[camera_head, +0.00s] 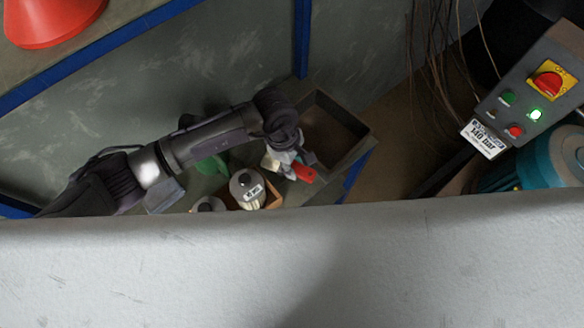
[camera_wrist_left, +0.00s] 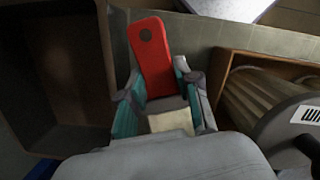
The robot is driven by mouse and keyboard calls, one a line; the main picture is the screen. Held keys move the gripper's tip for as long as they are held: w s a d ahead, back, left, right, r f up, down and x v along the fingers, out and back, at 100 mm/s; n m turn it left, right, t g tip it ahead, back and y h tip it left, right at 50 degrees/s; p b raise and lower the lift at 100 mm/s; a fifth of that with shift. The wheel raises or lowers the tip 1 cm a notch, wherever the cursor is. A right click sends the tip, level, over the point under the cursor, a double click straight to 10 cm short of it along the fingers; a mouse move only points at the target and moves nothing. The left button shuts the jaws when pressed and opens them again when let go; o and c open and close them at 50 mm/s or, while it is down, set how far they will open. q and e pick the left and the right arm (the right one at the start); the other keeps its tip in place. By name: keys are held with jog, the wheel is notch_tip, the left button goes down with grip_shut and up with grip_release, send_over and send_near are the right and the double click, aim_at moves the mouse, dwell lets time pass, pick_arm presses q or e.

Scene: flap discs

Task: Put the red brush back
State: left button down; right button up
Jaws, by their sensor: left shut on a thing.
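The red brush (camera_head: 303,172) shows as a small red piece at the end of my left arm in the head view. In the left wrist view the red brush (camera_wrist_left: 153,62) has a flat red body with a dark round hole near its far end. My left gripper (camera_head: 292,160) is shut on the brush; in the left wrist view its fingers (camera_wrist_left: 160,97) lie on both sides of it. A pale block-like part (camera_wrist_left: 172,121) shows between the fingers, close to the palm. My right gripper is not in view.
An open dark tray (camera_head: 352,153) stands right of my gripper; its wall (camera_wrist_left: 102,60) shows at left in the wrist view. A wooden box (camera_head: 273,197) and grey-topped labelled discs (camera_head: 246,186) stand close by. A control panel (camera_head: 540,85) is at the right.

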pick_arm(q)
jog(key=x, duration=0.3)
jog(key=shift+w+a+f+p, duration=0.15)
jog(key=shift+w+a+p, duration=0.05)
jog(key=shift+a+p, duration=0.1)
jog(key=shift+f, duration=0.45)
jog(key=shift+d, duration=0.1)
jog(key=shift+f, duration=0.1)
jog(key=c, duration=0.8)
grip_release()
jog(key=b+v, duration=0.1)
jog(key=v, duration=1.1)
jog(key=shift+b, duration=0.4)
